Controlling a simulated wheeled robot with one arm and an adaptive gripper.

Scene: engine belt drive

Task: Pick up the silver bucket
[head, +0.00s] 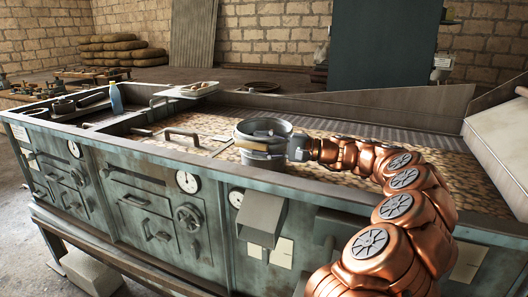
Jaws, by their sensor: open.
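The silver bucket (276,128) is a round grey metal pail standing upright on the bench top near the middle of the head view. My gripper (262,143) is at the bucket's near side, at the end of my copper-coloured arm coming in from the right. The gripper is open. It covers part of the bucket's near wall and rim, so I cannot tell whether the fingers touch the bucket or whether one is inside it.
The bench (130,165) has gauges and handles along its front. A blue bottle (116,98) stands at its left end. A small tray (199,89) is raised at the back. A sloping metal panel (500,138) bounds the right side. The pebbled surface left of the bucket looks mostly clear.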

